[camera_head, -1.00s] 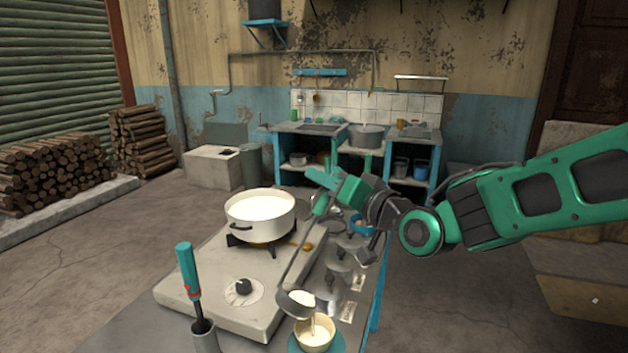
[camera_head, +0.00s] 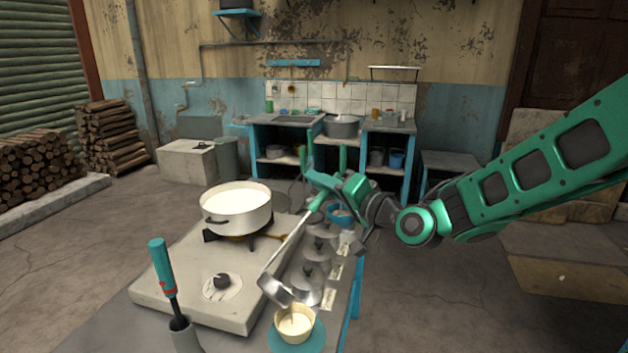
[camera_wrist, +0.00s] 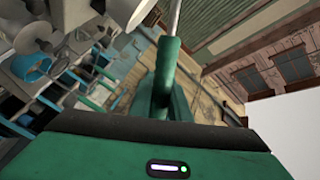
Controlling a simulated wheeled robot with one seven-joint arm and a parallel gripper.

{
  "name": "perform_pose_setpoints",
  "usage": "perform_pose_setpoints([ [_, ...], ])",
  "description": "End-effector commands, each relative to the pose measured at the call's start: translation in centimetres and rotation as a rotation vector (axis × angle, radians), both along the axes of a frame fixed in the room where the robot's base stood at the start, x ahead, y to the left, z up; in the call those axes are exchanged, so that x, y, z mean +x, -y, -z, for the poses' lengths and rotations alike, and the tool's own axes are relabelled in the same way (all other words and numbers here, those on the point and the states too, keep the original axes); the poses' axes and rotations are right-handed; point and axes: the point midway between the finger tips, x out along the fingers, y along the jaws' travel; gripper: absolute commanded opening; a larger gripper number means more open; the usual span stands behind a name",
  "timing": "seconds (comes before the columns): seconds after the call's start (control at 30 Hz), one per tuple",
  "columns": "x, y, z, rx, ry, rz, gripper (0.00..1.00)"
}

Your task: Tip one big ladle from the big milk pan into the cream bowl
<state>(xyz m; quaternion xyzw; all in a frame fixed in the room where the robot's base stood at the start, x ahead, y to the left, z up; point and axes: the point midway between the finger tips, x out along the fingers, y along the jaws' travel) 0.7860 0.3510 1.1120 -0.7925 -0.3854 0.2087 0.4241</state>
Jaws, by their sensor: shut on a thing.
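The big milk pan (camera_head: 236,216) stands on the stove's burner, white inside with milk. The cream bowl (camera_head: 284,331), small and cream-coloured, stands on a teal round mat (camera_head: 312,343) at the front and has pale liquid in it. My gripper (camera_head: 325,190) is shut on the green handle of the ladle (camera_head: 294,246). The handle also shows in the wrist view (camera_wrist: 166,70). The ladle's long shaft slopes down to the left, and its metal cup (camera_head: 274,289) is tilted just above the bowl's rim. I cannot see whether milk is left in the cup.
The stove (camera_head: 190,290) with a dark knob fills the counter's left. A teal-handled tool (camera_head: 161,266) stands in a grey holder at the front left. Several metal lids (camera_head: 311,277) line the right side, close to the ladle. Open floor lies right of the counter.

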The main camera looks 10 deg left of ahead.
Motion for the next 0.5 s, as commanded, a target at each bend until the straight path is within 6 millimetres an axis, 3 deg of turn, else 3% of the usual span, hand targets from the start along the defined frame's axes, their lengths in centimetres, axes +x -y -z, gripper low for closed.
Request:
perform_pose_setpoints([
  [0.5,2.2,1.7,3.3,0.106,-0.135,0.002,0.0],
])
